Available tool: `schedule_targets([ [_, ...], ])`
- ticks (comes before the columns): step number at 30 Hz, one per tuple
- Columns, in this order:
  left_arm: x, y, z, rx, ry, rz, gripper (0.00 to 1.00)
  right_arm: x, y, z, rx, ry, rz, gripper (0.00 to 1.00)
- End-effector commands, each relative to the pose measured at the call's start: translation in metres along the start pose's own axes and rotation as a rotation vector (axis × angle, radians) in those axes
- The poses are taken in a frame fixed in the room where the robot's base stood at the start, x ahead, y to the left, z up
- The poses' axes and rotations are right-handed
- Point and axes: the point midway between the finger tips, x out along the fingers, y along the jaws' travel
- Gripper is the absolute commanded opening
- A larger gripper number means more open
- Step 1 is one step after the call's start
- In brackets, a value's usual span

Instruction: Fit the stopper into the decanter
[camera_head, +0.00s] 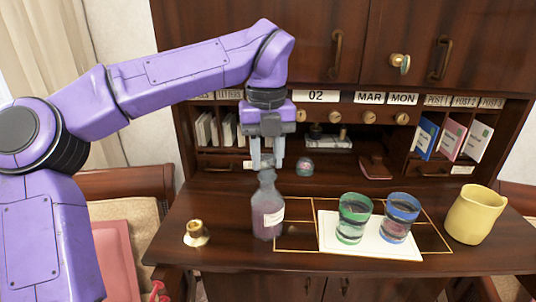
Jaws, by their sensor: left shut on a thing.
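The decanter (267,208) is a glass bottle with purplish content and a pale label, upright on the wooden desk. My left gripper (267,160) points straight down over its neck, in line with it in the picture. The gripper is shut on the stopper, which is small and mostly hidden between the two grey fingers. I cannot tell whether the stopper touches the decanter's mouth. My right gripper is not in view.
Two glasses, green-rimmed (353,218) and blue-rimmed (399,218), stand on a white sheet (350,247) right of the decanter. A yellow jug (474,215) is far right, a brass candlestick (195,233) left. A small glass ball (305,167) and pigeonholes are behind.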

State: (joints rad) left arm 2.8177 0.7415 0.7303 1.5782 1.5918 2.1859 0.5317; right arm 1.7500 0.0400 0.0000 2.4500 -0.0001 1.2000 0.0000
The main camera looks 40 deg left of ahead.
Motion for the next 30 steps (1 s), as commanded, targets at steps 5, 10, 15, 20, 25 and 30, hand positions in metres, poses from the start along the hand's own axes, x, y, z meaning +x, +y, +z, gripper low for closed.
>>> schedule_targets([
  [5, 0.006, 0.000, 0.000, 0.000, 0.000, 0.000, 0.13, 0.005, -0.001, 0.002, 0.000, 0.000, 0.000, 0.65],
  [10, 0.010, 0.000, 0.000, 0.000, 0.000, 0.000, 0.13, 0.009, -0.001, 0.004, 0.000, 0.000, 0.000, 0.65],
  [15, 0.010, 0.000, 0.000, 0.000, 0.000, 0.000, 0.64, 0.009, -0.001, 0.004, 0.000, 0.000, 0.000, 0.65],
  [20, 0.010, 0.000, 0.000, 0.000, 0.000, 0.000, 0.65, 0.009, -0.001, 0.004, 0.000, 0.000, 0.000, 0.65],
  [25, 0.007, 0.000, 0.000, 0.000, -0.001, 0.000, 0.65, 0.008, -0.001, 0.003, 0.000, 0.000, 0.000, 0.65],
  [30, -0.026, -0.001, 0.000, -0.003, -0.006, -0.002, 0.65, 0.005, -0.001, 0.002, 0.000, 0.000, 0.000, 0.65],
])
